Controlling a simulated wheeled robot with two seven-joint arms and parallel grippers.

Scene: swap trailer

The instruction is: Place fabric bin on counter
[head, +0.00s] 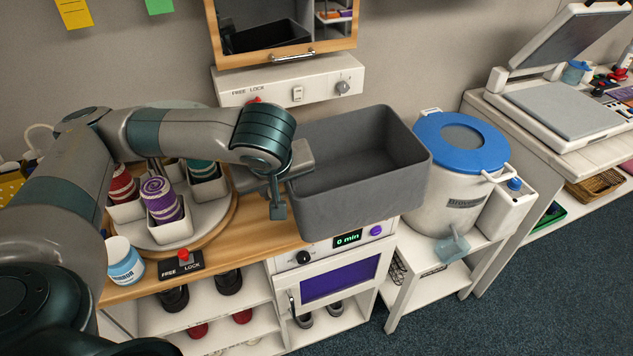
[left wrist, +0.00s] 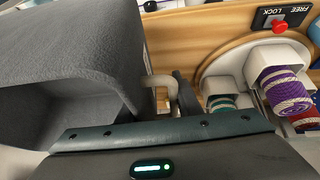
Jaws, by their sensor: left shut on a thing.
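The dark grey fabric bin (head: 360,185) is upright and its open top looks empty in the head view. My left gripper (head: 288,180) is shut on its left wall. The bin is over the right part of the wooden counter (head: 262,238), above the small oven. I cannot tell whether its underside touches the counter. In the left wrist view the bin (left wrist: 100,50) fills the left side, with the gripper beside its wall. The counter (left wrist: 180,42) shows behind. My right gripper is not in view.
A round turntable (head: 215,215) with cups of coloured rolls stands left of the bin. A white jar (head: 124,262) and a lock switch (head: 183,262) are near the front edge. A blue-lidded drum (head: 460,145) stands close on the right.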

